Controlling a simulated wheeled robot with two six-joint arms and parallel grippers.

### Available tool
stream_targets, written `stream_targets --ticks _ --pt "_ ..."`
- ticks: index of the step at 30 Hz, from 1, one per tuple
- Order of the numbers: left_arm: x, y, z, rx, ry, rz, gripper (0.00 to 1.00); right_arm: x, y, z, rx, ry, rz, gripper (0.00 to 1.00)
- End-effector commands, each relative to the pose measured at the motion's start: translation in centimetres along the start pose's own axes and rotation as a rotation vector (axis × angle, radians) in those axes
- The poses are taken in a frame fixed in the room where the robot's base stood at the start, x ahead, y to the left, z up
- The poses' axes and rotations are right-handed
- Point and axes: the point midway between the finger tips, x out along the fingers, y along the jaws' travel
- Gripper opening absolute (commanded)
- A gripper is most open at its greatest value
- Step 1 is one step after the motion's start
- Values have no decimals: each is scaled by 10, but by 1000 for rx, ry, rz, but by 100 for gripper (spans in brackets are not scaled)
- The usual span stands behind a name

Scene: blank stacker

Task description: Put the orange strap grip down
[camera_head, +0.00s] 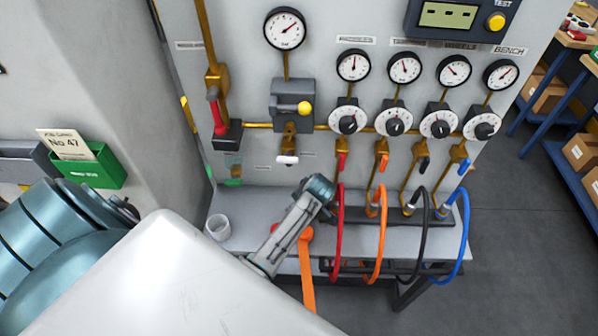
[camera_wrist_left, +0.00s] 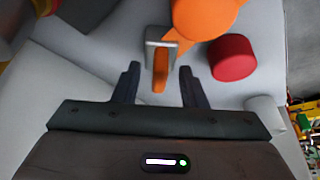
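The orange strap grip (camera_wrist_left: 160,72) shows in the left wrist view, with a grey metal loop (camera_wrist_left: 161,45) around it. My left gripper (camera_wrist_left: 159,74) has its two dark fingers spread, one on each side of the grip. A gap shows on both sides, and no finger visibly presses on it. A larger orange rounded piece (camera_wrist_left: 203,14) is just beyond it. In the head view an orange strap-like piece (camera_head: 307,275) with a rounded top is at the bench's front edge. My left gripper's fingers cannot be made out there. My right gripper is in neither view.
A grey bench (camera_head: 245,240) stands under a panel of gauges and dials. A white cup (camera_head: 218,227) is on its left. Red (camera_head: 335,240), orange (camera_head: 375,250), black (camera_head: 424,240) and blue (camera_head: 463,240) hoses hang at the right. A red cylinder (camera_wrist_left: 232,58) is beside the fingers in the wrist view.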

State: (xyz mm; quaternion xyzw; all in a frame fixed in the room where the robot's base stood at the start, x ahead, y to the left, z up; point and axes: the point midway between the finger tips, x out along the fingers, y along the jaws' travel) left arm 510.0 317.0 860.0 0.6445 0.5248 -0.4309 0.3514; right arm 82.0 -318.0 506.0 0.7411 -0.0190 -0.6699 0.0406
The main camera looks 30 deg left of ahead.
Motion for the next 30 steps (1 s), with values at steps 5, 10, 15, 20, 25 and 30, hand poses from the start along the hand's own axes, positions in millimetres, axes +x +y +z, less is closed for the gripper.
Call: stream_targets --ticks 5,10,15,20,25,30 --pt "0 0 0 0 0 0 26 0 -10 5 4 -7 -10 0" --pt "0 0 0 0 0 1 0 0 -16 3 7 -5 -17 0" --pt "-1 0 0 0 0 1 0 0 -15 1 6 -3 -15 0" --pt "-4 1 -1 0 0 1 0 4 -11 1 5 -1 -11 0" --pt "-16 1 -6 -2 1 4 0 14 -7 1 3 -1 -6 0" --pt "-32 -10 -7 0 -1 0 0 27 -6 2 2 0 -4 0"
